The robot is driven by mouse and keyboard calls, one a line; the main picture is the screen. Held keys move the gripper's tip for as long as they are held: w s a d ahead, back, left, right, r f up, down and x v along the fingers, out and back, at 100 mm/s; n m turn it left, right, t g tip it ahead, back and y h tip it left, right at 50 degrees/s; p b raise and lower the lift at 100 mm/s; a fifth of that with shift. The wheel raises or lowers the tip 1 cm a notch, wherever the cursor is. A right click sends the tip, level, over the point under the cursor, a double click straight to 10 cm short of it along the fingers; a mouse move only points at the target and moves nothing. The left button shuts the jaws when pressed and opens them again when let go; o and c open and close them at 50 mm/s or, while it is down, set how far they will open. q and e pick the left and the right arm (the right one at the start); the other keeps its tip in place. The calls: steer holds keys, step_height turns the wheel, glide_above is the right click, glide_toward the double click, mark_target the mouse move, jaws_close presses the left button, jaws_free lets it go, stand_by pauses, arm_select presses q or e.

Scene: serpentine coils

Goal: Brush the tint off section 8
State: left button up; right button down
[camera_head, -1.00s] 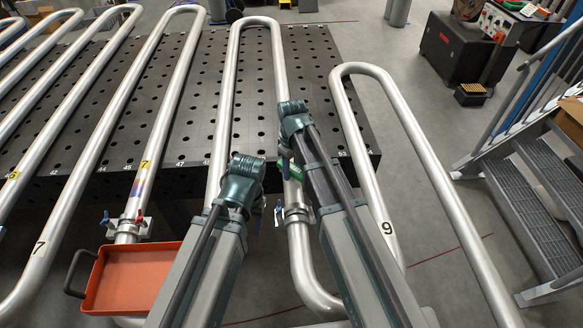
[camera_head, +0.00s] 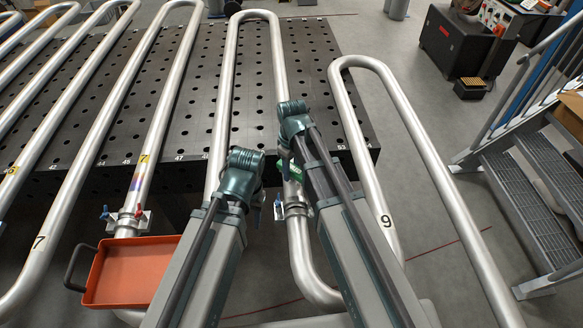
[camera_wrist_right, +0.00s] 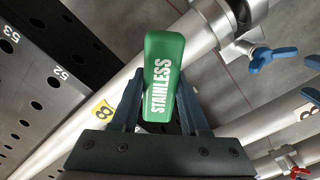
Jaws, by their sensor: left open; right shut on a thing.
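Section 8 is a steel pipe coil (camera_head: 281,68) in the middle of the head view. In the right wrist view its pipe (camera_wrist_right: 62,138) runs diagonally and carries a yellow label 8 (camera_wrist_right: 103,108). I see no clear tint on the visible part; the stretch behind the brush is hidden. My right gripper (camera_wrist_right: 160,112) is shut on the green brush (camera_wrist_right: 163,72) marked STAINLESS, held over this pipe. Its bristles are hidden, so I cannot tell whether they touch. The brush is a small green patch (camera_head: 294,172) in the head view. My left gripper (camera_head: 259,212) is open, left of the pipe's right leg.
A pipe with a yellow 7 (camera_head: 143,158) bears a rainbow tint (camera_head: 137,178). An orange tray (camera_head: 128,272) is below it. Coil 9 (camera_head: 340,95) stands to the right. A clamp with a blue valve handle (camera_head: 278,211) is close below the brush. Perforated table (camera_head: 185,120) behind.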

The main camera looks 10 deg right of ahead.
mark_target(292, 184)
steer(key=shift+s, duration=0.1)
steer(key=shift+s+f, duration=0.1)
steer(key=shift+s, duration=0.55)
steer(key=shift+s, duration=0.15)
steer(key=shift+s, duration=0.7)
steer(key=shift+w+f, duration=0.1)
steer(key=shift+w, duration=0.05)
steer(key=shift+w, duration=0.8)
